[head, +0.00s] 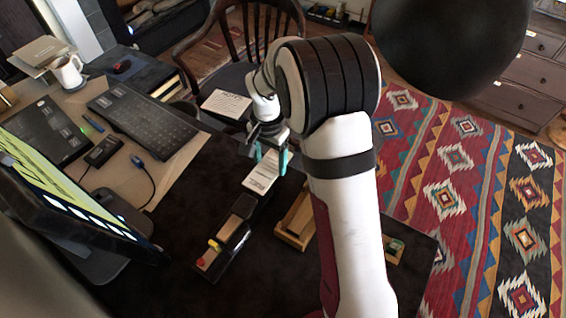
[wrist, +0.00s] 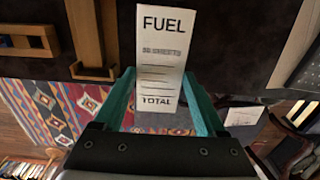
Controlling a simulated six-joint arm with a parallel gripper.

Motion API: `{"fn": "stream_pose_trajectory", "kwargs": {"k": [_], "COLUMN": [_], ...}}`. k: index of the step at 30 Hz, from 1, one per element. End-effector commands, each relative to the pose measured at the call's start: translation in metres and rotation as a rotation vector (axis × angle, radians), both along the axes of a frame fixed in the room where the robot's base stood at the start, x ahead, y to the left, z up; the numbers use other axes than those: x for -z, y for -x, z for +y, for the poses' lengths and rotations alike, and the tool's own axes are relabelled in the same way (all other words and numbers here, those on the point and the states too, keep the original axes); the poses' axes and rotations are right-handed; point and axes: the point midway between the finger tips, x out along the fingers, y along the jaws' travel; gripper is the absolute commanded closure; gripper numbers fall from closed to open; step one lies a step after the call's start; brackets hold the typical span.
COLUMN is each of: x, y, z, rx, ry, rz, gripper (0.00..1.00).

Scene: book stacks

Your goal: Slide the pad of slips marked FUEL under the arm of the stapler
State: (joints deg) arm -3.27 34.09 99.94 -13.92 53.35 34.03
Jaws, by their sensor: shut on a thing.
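The white pad of slips marked FUEL (wrist: 162,48) shows face-on in the wrist view, with FUEL at its top and TOTAL near its lower end. It also shows in the head view (head: 262,176). My gripper (wrist: 158,88) is shut on the pad, with one teal finger along each side. A long, low, dark object with wooden, yellow and red parts (head: 232,232), seemingly the stapler, lies on the dark surface just nearer than the pad in the head view. I cannot tell whether the pad touches it, or see the gap under its arm.
A wooden stand (head: 297,222) is to the right of the stapler, partly behind my arm; the wrist view shows it at upper left (wrist: 92,42). Another white pad (head: 226,103) lies farther back. A keyboard (head: 142,118) and monitor (head: 60,195) are left.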

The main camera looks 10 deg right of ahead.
Motion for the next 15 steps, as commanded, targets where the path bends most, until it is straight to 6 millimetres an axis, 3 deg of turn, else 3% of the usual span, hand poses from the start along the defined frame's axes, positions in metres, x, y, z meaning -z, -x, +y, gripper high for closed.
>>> {"fn": "stream_pose_trajectory", "kwargs": {"k": [15], "x": [0.044], "y": [0.001], "z": [-0.001], "rx": [0.001], "ry": [-0.001], "rz": [0.002], "gripper": [0.78]}}
